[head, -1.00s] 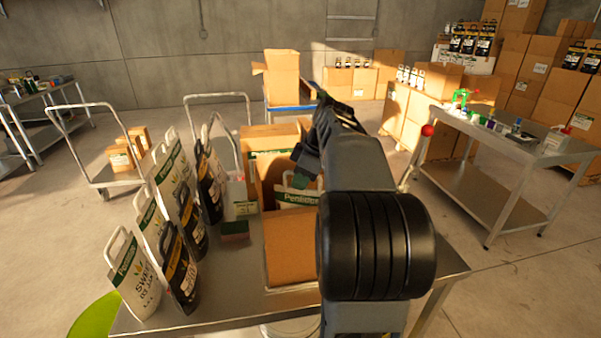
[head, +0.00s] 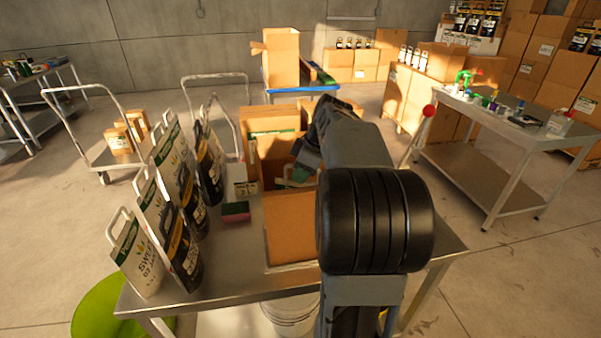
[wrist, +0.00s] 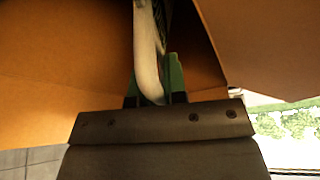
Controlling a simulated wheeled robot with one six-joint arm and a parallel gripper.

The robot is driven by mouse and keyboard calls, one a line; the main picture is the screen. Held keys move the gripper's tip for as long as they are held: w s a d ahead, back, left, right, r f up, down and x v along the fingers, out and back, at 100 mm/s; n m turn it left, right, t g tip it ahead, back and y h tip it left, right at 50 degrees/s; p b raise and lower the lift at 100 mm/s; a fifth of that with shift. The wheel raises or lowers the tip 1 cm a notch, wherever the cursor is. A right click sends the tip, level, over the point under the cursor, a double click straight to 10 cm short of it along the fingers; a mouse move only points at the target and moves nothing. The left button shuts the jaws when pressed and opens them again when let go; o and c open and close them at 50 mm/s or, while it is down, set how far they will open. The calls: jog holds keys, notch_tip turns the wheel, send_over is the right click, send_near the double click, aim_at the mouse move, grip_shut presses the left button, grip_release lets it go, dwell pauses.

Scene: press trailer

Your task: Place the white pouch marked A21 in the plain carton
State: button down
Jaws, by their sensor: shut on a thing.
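The open brown carton (head: 290,228) stands on the metal table, its near flap hanging toward me. My gripper (head: 302,172) reaches down into its opening, and my arm covers its right side. In the wrist view, my gripper (wrist: 156,88) has its green fingers shut on the white handle of a pouch (wrist: 147,45), between brown carton walls (wrist: 60,60). In the head view only a little of the held pouch (head: 284,183) shows above the near flap. Its mark cannot be read, and whether its base touches the carton floor is hidden.
Several white pouches (head: 137,262) and black pouches (head: 183,255) stand in rows on the table's left. A sponge (head: 236,211) and a small box (head: 240,189) lie left of the carton. Another carton (head: 270,118) stands behind. A side table (head: 500,140) is at the right.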

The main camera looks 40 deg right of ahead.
jog(key=shift+f+b, duration=0.25)
jog(key=shift+b, duration=0.05)
jog(key=c, duration=1.2)
grip_release()
jog(key=shift+f, duration=0.15)
jog(key=shift+o, duration=0.2)
jog(key=shift+r+p, duration=0.7)
jog(key=shift+r, duration=0.05)
jog(key=v, duration=1.1)
jog(key=shift+s+d+r+b, duration=0.1)
jog(key=shift+s+r+b, duration=0.05)
jog(key=shift+r+b, duration=0.25)
jog(key=shift+f, duration=0.1)
